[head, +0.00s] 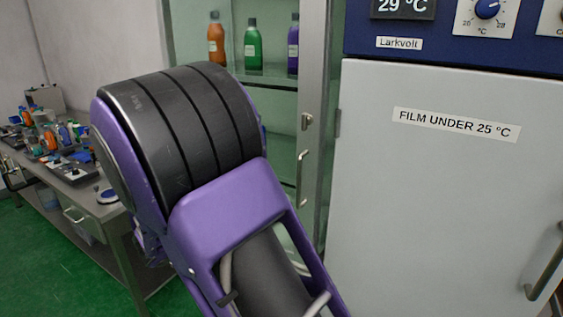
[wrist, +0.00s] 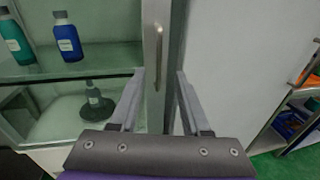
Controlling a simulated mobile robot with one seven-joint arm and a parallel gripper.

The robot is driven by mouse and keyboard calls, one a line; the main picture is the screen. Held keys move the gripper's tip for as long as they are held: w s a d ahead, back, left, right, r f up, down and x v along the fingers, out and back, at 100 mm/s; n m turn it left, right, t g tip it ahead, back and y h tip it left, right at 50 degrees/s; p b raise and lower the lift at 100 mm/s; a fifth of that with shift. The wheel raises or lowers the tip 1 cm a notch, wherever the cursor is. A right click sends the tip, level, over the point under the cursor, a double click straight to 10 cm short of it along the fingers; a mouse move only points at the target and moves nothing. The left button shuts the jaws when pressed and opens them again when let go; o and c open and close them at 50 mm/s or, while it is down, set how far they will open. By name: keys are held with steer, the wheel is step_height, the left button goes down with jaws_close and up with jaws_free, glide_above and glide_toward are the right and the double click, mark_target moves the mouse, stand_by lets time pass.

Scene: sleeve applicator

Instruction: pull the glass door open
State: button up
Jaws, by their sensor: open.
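The glass door (head: 284,115) belongs to the cabinet at the centre of the head view. Its slim metal handle (head: 301,170) stands upright beside the metal frame, and part of the door is hidden by my arm. In the wrist view the handle (wrist: 158,48) runs vertically on the metal door edge. My gripper (wrist: 160,74) is open, with one finger to each side of the handle's lower part in the picture. Nothing is between the fingers in a grip, and I cannot tell how far the handle is from them. My gripper is hidden in the head view.
Bottles (head: 254,45) stand on glass shelves behind the door. A grey unit (head: 420,190) labelled "FILM UNDER 25 °C" stands close on the right, with its own handle (head: 545,265). A cluttered bench (head: 70,185) is at left. Green floor (head: 50,265) shows in front of it.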

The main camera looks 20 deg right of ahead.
mark_target(298, 170)
steer(key=shift+n, duration=0.4)
steer(key=x, duration=1.6)
steer(key=shift+w+d+r, duration=0.2)
steer(key=shift+d+r, duration=0.15)
steer(key=shift+c, duration=0.4)
jaws_close()
